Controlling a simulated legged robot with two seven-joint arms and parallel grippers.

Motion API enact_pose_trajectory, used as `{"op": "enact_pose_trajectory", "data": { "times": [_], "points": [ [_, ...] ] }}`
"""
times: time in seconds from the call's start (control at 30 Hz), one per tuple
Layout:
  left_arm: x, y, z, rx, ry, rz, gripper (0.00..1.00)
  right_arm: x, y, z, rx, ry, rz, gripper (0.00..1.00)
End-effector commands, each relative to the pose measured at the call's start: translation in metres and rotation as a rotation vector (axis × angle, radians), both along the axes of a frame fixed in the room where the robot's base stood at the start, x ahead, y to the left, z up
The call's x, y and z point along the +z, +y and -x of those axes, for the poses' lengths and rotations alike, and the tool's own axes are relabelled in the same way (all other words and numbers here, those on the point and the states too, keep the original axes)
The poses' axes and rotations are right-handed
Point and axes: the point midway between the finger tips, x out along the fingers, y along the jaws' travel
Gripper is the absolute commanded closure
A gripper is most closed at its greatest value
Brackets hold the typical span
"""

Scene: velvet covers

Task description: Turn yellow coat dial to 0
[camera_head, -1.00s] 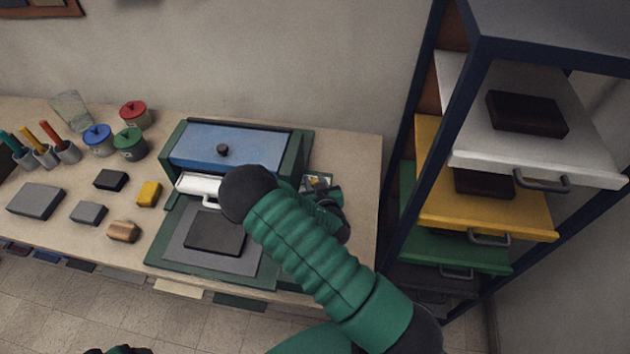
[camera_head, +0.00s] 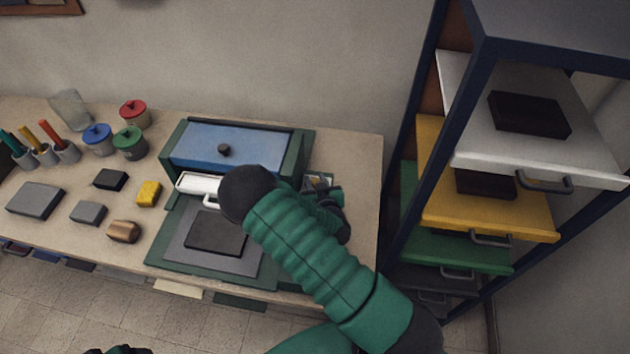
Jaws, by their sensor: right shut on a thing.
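The blue-lidded green press (camera_head: 228,147) stands on the bench, with a small panel (camera_head: 318,181) at its right side. My right arm reaches in from the lower right, and its gripper (camera_head: 327,196) is at this panel. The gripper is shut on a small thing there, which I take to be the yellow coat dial. The dial and its marks are hidden by the gripper, so its setting cannot be read.
A black block (camera_head: 215,232) lies on the grey plate in front of the press. Several small blocks, lidded pots and pen cups stand on the bench at left. A rack with a white shelf (camera_head: 570,165) and a yellow shelf (camera_head: 450,205) stands at right.

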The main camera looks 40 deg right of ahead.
Motion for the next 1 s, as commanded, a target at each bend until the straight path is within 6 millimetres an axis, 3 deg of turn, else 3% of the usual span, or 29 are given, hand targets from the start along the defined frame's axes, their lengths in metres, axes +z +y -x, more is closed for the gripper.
{"op": "enact_pose_trajectory", "data": {
  "times": [0.53, 0.57, 0.7, 1.0],
  "points": [
    [-0.0002, 0.0000, 0.0000, 0.000, 0.000, 0.000, 0.25, -0.0039, 0.0017, 0.0026, 0.001, 0.011, -0.004, 1.00],
    [-0.0002, 0.0000, 0.0000, 0.000, 0.000, 0.000, 0.25, -0.0040, 0.0018, 0.0027, 0.001, 0.011, -0.004, 0.67],
    [-0.0002, 0.0000, 0.0000, 0.000, 0.000, 0.000, 0.25, -0.0030, 0.0014, 0.0019, 0.001, 0.009, -0.003, 0.50],
    [0.0006, 0.0000, 0.0000, 0.000, 0.000, 0.000, 0.25, -0.0008, 0.0010, -0.0002, 0.001, 0.005, -0.002, 0.50]
  ]
}}
